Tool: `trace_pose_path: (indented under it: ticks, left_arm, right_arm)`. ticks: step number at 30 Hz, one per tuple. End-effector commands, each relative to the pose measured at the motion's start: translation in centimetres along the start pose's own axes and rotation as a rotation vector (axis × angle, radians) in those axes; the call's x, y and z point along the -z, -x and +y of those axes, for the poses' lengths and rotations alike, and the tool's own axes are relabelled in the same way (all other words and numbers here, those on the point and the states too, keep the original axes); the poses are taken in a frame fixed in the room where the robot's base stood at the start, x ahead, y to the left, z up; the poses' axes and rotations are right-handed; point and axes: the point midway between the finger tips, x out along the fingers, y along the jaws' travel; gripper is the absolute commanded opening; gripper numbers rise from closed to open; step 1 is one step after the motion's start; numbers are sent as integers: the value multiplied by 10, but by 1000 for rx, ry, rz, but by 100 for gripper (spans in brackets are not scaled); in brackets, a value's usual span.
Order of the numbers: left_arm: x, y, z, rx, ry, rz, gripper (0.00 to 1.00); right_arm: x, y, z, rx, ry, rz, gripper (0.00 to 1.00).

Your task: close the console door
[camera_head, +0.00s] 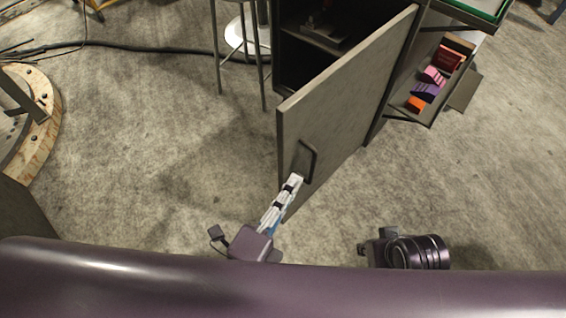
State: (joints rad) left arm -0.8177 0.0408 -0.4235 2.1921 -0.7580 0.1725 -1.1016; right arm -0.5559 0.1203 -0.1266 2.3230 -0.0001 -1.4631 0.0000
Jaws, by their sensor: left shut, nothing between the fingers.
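The console door (340,115) is a grey panel standing open, swung out toward me from the dark cabinet (300,52). A dark bar handle (309,162) sits on its face near the free edge. My left gripper (294,181) is shut and empty, its pale fingertips close beside the handle at the door's lower part. I cannot tell whether the fingers touch the door or the handle. My right arm's dark wrist (405,252) shows at the lower right, but its fingers are not visible.
A stool (240,45) stands left of the cabinet. A shelf with small colored boxes (432,85) is on the right side of the console. A round wooden-rimmed piece (40,135) is at the far left. A black cable (130,46) crosses the floor. The carpet (150,150) left of the door is clear.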

Motion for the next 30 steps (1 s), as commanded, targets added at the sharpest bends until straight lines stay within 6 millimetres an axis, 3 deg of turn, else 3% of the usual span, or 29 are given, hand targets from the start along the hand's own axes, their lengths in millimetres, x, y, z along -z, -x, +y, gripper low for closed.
trace_pose_path:
  ticks: [5,9,13,30]
  left_arm:
    - [0,-29,-1,4,-1,2,0]
    - [-23,-32,0,0,-4,2,0]
    - [-34,-34,0,0,-1,2,0]
    - [-42,-36,0,-1,-1,6,0]
  right_arm:
    - [0,-1,-1,3,-3,-1,25]
    - [-1,-2,-2,5,-6,-3,25]
    - [-1,-2,-3,6,-7,-4,25]
    - [0,0,-1,3,-3,-1,25]
